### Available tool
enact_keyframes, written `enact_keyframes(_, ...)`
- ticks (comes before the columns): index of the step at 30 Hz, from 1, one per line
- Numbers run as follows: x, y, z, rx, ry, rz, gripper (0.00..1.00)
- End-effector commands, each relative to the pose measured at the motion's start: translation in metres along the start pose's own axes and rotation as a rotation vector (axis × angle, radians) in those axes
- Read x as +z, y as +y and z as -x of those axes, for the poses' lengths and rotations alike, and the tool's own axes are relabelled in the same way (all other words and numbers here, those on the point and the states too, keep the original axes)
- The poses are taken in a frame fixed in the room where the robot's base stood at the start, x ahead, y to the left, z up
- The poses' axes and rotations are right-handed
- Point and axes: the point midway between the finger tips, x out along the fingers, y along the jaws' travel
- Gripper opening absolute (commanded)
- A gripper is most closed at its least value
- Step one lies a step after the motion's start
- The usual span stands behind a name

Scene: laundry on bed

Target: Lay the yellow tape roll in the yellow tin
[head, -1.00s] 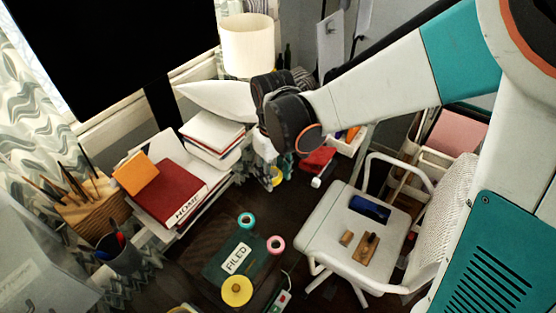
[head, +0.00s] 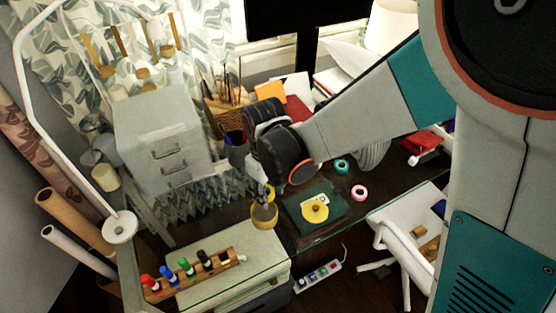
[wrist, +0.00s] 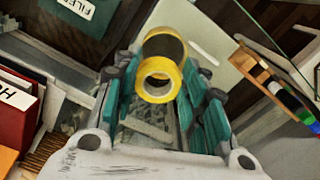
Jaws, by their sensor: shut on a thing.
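The yellow tape roll (wrist: 160,80) is held between the teal-padded fingers of my gripper (wrist: 158,95) in the wrist view, its hole facing the camera. The yellow tin (wrist: 165,35) shows just behind the roll, with a dark interior; the roll overlaps its near edge in this view. In the head view my gripper (head: 263,191) points down with the roll (head: 270,194) at its tips. The tin (head: 264,216) stands on the glass desk below it. The gap between roll and tin is hard to judge.
A dark folder (head: 300,196) marked FILED with a yellow disc (head: 315,211) lies right of the tin, near teal (head: 342,166) and pink (head: 359,192) rolls. A wooden marker rack (head: 190,273) is at front left. A grey drawer cabinet (head: 165,140) stands at left.

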Motion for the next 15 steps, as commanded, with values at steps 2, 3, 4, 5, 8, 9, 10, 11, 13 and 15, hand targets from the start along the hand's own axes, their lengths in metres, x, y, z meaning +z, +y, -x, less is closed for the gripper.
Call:
enact_keyframes(2, -0.0009, -0.0020, -0.0012, 0.000, 0.000, 0.006, 0.23)
enact_keyframes(3, -0.0011, -0.0025, -0.0014, 0.000, 0.000, 0.008, 0.23)
enact_keyframes(4, -0.0011, -0.0027, -0.0015, 0.000, 0.000, 0.009, 0.23)
enact_keyframes(5, -0.0012, -0.0028, -0.0015, 0.000, 0.000, 0.009, 0.23)
enact_keyframes(8, -0.0012, -0.0027, -0.0015, 0.000, 0.000, 0.009, 0.23)
enact_keyframes(9, -0.0011, -0.0027, -0.0015, 0.000, 0.000, 0.009, 0.23)
enact_keyframes(10, -0.0012, -0.0027, -0.0014, 0.000, 0.000, 0.008, 0.23)
enact_keyframes(11, -0.0012, -0.0027, -0.0015, 0.000, 0.000, 0.008, 0.23)
enact_keyframes(13, -0.0009, -0.0027, -0.0028, 0.000, 0.000, 0.008, 0.23)
enact_keyframes(15, -0.0001, -0.0030, -0.0070, 0.000, 0.000, 0.008, 0.23)
